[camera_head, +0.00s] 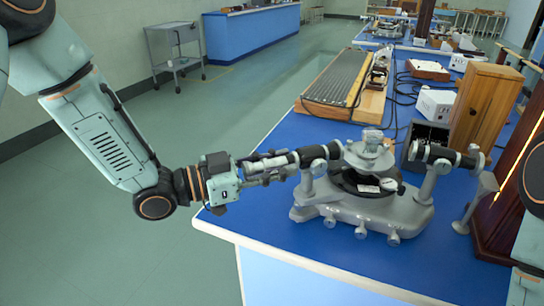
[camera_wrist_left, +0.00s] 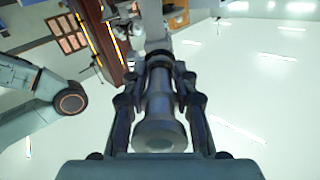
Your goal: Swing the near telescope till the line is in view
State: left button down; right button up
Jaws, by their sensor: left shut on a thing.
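A grey spectrometer (camera_head: 365,212) stands on the blue bench top, with a round dark table and a clear block at its middle. Its near telescope (camera_head: 318,152), a dark tube with a white section, points left toward my arm. My left gripper (camera_head: 270,165) is shut on the telescope's outer end. In the left wrist view the telescope tube (camera_wrist_left: 158,105) lies lengthwise between the two fingers. The other tube, the collimator (camera_head: 440,155), points right toward a tall wooden housing with a glowing slit (camera_head: 520,155). My right gripper is not in view.
A long ribbed board (camera_head: 338,82) lies farther back on the bench (camera_head: 270,225). A wooden box (camera_head: 483,105), an open black box (camera_head: 425,135) and a white box (camera_head: 435,103) with cables stand behind the spectrometer. A trolley (camera_head: 176,50) stands on the floor at the back left.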

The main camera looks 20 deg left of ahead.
pick_arm(q)
jog(key=shift+s+d+n+t+y, duration=0.4)
jog(key=shift+s+d+t, duration=0.1)
jog(key=shift+s, duration=0.15)
jog(key=shift+r, duration=0.1)
jog(key=c, duration=1.1)
grip_release()
jog(key=shift+w, duration=0.1)
jog(key=shift+c, duration=0.2)
jog(key=shift+a, duration=0.1)
jog(key=shift+v, duration=2.9)
jog(key=shift+s+a, duration=0.5)
jog(key=shift+s, duration=0.1)
jog(key=shift+s+a, duration=0.15)
